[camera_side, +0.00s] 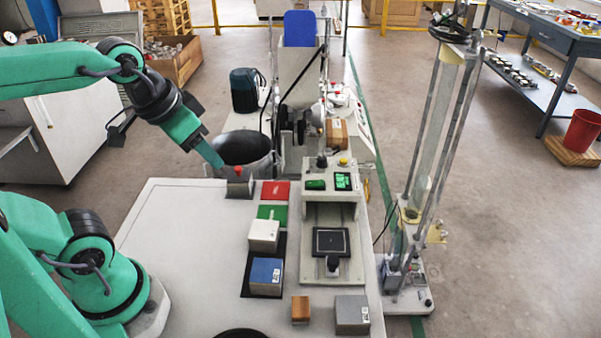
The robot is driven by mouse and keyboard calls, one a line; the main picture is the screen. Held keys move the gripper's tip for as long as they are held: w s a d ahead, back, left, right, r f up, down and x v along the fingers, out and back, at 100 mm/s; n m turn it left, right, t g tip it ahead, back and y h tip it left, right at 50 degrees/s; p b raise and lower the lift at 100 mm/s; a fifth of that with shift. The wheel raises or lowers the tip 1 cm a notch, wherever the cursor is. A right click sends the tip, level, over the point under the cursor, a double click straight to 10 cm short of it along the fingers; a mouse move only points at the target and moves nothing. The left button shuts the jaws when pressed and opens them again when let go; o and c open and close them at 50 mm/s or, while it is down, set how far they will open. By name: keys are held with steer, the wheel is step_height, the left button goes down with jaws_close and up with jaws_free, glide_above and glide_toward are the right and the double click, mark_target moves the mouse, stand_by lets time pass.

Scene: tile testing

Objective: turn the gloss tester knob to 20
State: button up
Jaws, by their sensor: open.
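The gloss tester (310,215) looks like the light grey bench device at the right of the white table, with a small lit green display (343,181) too small to read. A black knob (321,160) stands on its top. A second dark knob-like part (333,264) sits at its front, below a dark square tile (331,242). I cannot tell which is the task's knob or its setting. My gripper (210,153) is open and empty. It is in the air left of the tester, near a small grey block with a red top, apart from both knobs.
On the table (190,245) lie red (275,191) and green (266,213) pads, a white box (264,235), a blue-topped box (265,275), a brown block (300,309) and a grey box (352,314). A dark round pot (243,150) stands behind. The table's left and middle are clear.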

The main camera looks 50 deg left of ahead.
steer(key=w+r+m+g, duration=0.1)
steer(key=w+r+m, duration=0.15)
steer(key=w, duration=0.45)
steer(key=m+g, duration=0.4)
steer(key=m, duration=0.6)
glide_toward(322, 157)
steer(key=shift+s+d+f, duration=0.1)
steer(key=shift+s+f, duration=0.1)
steer(key=shift+s, duration=0.05)
steer(key=shift+w+f+m, duration=0.25)
steer(key=shift+w+f, duration=0.15)
steer(key=shift+f, duration=3.9)
